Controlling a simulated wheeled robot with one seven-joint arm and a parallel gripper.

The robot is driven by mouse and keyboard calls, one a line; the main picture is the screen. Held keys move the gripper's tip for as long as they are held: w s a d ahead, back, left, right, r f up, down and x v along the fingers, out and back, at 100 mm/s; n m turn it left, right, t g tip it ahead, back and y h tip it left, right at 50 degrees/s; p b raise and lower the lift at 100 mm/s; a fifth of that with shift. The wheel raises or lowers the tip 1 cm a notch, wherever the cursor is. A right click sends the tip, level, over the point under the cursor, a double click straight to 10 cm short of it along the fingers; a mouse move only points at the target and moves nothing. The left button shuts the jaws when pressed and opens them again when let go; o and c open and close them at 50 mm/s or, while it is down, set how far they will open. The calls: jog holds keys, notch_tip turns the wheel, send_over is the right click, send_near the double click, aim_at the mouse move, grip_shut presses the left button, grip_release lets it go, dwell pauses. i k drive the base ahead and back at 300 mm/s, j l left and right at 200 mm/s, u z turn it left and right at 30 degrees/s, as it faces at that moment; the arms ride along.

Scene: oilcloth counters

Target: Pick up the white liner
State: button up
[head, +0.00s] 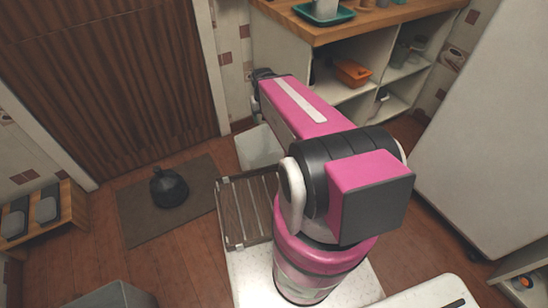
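A white, open-topped bin-like thing (257,148) stands on the floor just beyond the slatted rack, partly hidden by my pink arm. I cannot tell whether the white liner is this thing or lies inside it. No other white liner shows clearly. My arm reaches away over the floor and ends in a dark joint near the wooden-topped counter. My gripper's fingers do not show; they are hidden behind or below the arm.
A black tied bag (168,187) sits on a dark mat (138,218) by the brown slatted door (110,80). A wooden-topped shelf unit (335,30) holds an orange bin (352,73). A low shoe rack (66,203) stands left. A large white cabinet (490,140) bounds the right.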

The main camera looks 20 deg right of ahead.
aim_at(258, 147)
jog(key=l+u, duration=0.25)
jog(key=u, duration=0.25)
jog(key=k+l+u, duration=0.1)
jog(key=u, duration=0.4)
jog(key=k+l+u, duration=0.15)
jog(key=u, duration=0.35)
jog(key=k+l+u, duration=0.15)
jog(key=u, duration=0.35)
jog(key=k+l+u, duration=0.1)
jog(key=u, duration=0.4)
jog(key=k+u, duration=0.25)
jog(key=u, duration=0.25)
jog(key=z, duration=2.25)
jog(key=i+l+u, duration=0.1)
jog(key=i, duration=0.3)
